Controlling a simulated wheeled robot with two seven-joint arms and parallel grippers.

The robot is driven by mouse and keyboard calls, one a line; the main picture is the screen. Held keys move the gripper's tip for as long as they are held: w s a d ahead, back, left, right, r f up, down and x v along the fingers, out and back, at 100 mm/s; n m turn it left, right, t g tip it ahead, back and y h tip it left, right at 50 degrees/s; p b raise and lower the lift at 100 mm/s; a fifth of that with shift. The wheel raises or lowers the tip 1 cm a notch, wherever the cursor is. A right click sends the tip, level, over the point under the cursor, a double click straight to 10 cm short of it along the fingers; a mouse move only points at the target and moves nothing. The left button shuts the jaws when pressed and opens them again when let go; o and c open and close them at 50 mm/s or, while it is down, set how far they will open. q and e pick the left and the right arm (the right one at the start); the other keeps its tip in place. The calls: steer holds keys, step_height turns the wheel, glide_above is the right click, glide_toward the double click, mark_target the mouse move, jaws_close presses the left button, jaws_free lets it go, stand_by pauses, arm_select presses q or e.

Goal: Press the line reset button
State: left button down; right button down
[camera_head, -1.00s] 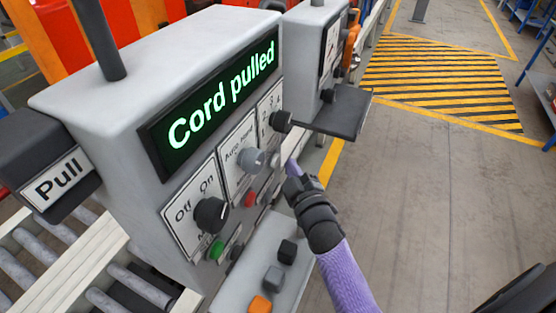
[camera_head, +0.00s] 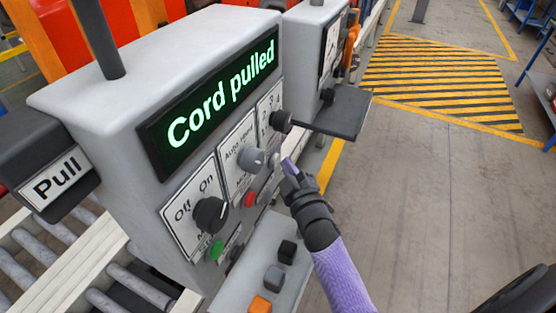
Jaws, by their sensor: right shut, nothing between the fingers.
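A grey control box (camera_head: 180,60) carries a lit display (camera_head: 222,95) reading "Cord pulled". Below the display are black and grey knobs and a row of small buttons, including a green button (camera_head: 216,249) and a red button (camera_head: 249,199). Their small labels are too blurred to read, so I cannot tell which is the line reset button. My right gripper (camera_head: 287,166) is shut and empty, its purple tip close to the right end of the panel face. I cannot tell whether it touches. It hides part of the panel's right lower edge. My left gripper is out of view.
A dark plate (camera_head: 340,110) juts out just above my right gripper. A lower grey shelf (camera_head: 240,275) with black, grey and orange blocks stands below the panel. A "Pull" box (camera_head: 45,160) and a roller conveyor are at left. The floor at right is clear.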

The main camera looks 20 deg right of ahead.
steer(key=shift+w+a, duration=0.4)
steer(key=shift+w, duration=0.05)
stand_by(0.6)
steer(key=shift+s+d, duration=0.1)
steer(key=shift+d, duration=0.05)
steer(key=shift+s+d, duration=0.5)
steer(key=shift+s, duration=0.15)
steer(key=s+d+p, duration=0.2)
steer(key=s+d, duration=0.1)
steer(key=shift+s+d, duration=0.15)
steer(key=shift+s, duration=0.25)
stand_by(0.8)
